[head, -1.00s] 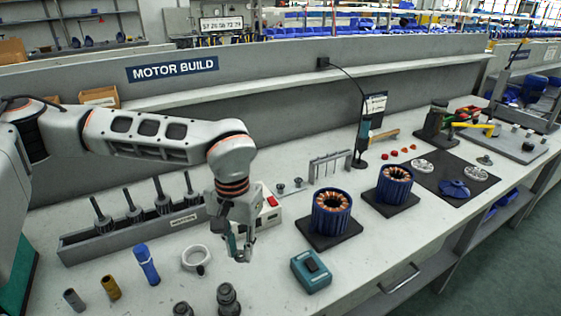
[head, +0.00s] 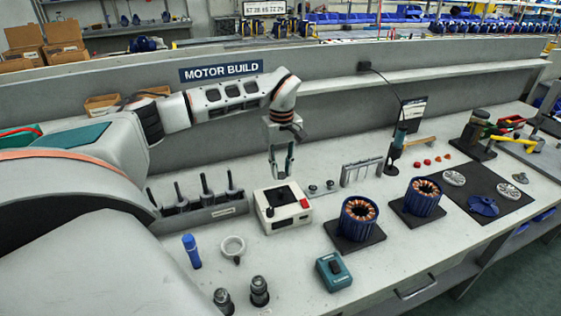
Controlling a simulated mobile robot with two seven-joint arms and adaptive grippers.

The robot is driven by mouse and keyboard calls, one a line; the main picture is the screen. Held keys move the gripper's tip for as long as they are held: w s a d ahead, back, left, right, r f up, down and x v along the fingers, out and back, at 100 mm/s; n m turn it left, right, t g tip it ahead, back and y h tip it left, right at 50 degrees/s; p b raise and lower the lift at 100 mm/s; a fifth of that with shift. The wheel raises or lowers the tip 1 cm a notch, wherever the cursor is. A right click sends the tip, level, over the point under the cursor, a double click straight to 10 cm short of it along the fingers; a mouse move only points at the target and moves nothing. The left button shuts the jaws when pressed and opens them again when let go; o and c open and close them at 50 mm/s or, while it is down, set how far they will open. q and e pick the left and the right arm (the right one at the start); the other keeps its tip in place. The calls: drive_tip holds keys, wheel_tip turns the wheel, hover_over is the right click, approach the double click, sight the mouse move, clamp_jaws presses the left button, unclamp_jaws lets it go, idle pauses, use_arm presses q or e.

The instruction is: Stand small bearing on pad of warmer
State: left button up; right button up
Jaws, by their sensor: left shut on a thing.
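The warmer (head: 298,218) is a white box with a dark pad (head: 284,197) on top and a red switch at its right. My left gripper (head: 281,174) points down above the back part of the pad. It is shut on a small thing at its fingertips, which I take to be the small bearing. That thing is too small and too hidden by the fingers to make out, and I cannot tell whether it touches the pad. My right gripper is not in view.
A rack of upright shafts (head: 204,217) stands left of the warmer. Two blue stators (head: 358,218) stand on dark plates to its right.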

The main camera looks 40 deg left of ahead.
sight(280, 190)
use_arm(q)
drive_tip(key=shift+s+a+f, duration=0.1)
drive_tip(key=shift+a+f, duration=0.05)
drive_tip(key=shift+a, duration=0.15)
drive_tip(key=shift+f, duration=2.05)
drive_tip(key=shift+d+f, duration=0.1)
drive_tip(key=shift+f, duration=0.75)
idle(0.5)
drive_tip(key=o, duration=0.9)
drive_tip(key=shift+o, duration=1.3)
